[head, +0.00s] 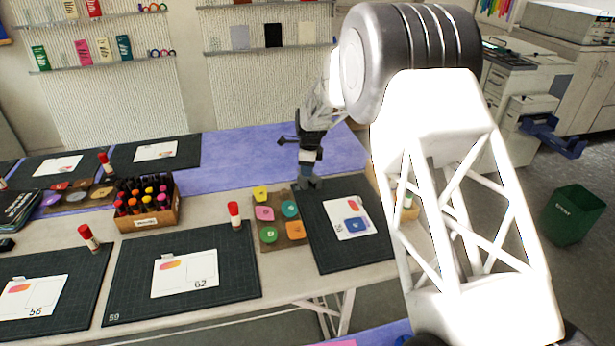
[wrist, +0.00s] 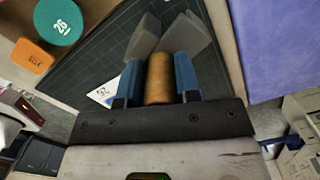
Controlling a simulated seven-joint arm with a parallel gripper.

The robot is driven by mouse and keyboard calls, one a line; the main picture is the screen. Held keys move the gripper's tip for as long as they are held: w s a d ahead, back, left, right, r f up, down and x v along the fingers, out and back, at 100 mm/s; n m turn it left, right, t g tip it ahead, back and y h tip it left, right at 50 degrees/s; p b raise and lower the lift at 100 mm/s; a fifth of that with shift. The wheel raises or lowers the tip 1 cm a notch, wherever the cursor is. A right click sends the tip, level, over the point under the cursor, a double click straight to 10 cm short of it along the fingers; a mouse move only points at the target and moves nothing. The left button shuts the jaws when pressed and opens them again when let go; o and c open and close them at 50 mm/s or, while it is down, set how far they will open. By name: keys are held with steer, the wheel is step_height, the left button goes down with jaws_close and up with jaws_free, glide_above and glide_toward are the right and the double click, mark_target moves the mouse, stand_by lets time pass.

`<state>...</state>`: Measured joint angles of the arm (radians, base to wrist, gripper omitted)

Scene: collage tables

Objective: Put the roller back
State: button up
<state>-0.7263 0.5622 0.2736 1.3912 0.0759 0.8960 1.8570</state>
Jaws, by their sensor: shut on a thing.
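My gripper (head: 309,180) points down over the back left corner of the right-hand dark cutting mat (head: 325,242), beside the board of coloured discs. In the wrist view, its blue and grey fingers are closed on a tan cylinder, which I take to be the roller (wrist: 158,79). Its far end is between the grey finger parts. In the head view the roller is too small and hidden by the fingers to make out. I cannot tell whether it touches the mat.
A brown board (head: 268,240) with several coloured discs lies left of that mat. A card with a blue disc (head: 355,226) lies on the mat. A red-capped stick (head: 235,215) and a box of bottles (head: 150,222) stand further left. The purple strip (head: 230,165) behind is mostly clear.

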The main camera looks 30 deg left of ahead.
stand_by(0.3)
steer(key=shift+f, duration=1.7)
steer(key=shift+f, duration=0.25)
